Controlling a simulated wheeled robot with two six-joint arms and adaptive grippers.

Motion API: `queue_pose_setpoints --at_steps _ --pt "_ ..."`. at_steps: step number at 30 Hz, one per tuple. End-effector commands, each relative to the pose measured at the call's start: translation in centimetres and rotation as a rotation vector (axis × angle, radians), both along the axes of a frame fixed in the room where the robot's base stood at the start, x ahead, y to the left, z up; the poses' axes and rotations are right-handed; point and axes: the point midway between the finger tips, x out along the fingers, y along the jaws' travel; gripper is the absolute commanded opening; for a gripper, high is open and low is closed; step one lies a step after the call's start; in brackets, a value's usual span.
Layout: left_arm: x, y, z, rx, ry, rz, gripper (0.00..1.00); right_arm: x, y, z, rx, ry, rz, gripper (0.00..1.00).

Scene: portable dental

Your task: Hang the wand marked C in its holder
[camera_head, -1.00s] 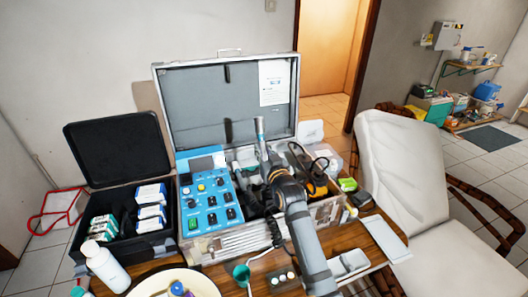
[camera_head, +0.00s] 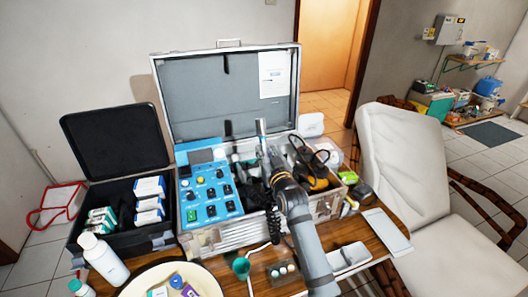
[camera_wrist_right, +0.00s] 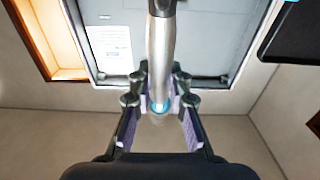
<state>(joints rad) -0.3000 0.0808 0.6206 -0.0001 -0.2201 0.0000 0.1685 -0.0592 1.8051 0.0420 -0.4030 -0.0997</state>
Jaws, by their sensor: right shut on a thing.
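My right gripper (camera_head: 264,158) is over the middle of the open metal case (camera_head: 228,237). It is shut on a silver wand (camera_head: 261,128), which stands roughly upright above the fingers. In the right wrist view the wand (camera_wrist_right: 160,55) runs up between the fingers (camera_wrist_right: 159,100), with a blue ring at its near end. I cannot read a letter on it. Grey and white parts (camera_head: 240,160), possibly wand holders, sit beside the gripper behind the blue control panel (camera_head: 210,190); my arm hides part of this area. My left gripper is not in view.
A raised lid (camera_head: 205,95) stands behind. A black case with boxes (camera_head: 110,130) is at left, a cable-draped orange and black item (camera_head: 316,182) at right. A bottle (camera_head: 104,262), round dish (camera_head: 135,284), green cup (camera_head: 241,267) and white tray (camera_head: 348,258) crowd the front.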

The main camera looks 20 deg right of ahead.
Motion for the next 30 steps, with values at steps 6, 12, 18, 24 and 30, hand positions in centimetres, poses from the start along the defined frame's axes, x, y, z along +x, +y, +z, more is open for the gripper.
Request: queue_pose_setpoints --at_steps 6,12,18,24,30 --pt "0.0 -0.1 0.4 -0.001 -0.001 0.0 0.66 -0.1 0.0 -0.1 0.0 0.001 0.0 0.0" --pt "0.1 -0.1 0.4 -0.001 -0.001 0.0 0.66 -0.1 0.0 -0.3 0.0 0.0 0.0 0.0" --pt "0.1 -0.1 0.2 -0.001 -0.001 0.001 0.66 -0.2 0.0 -0.5 0.0 0.001 0.0 0.0" --pt "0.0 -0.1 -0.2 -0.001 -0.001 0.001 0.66 -0.5 0.0 -1.6 0.0 0.0 0.0 0.0" --pt "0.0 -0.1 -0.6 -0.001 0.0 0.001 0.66 -0.9 -0.1 -2.7 0.0 0.001 0.0 0.0"
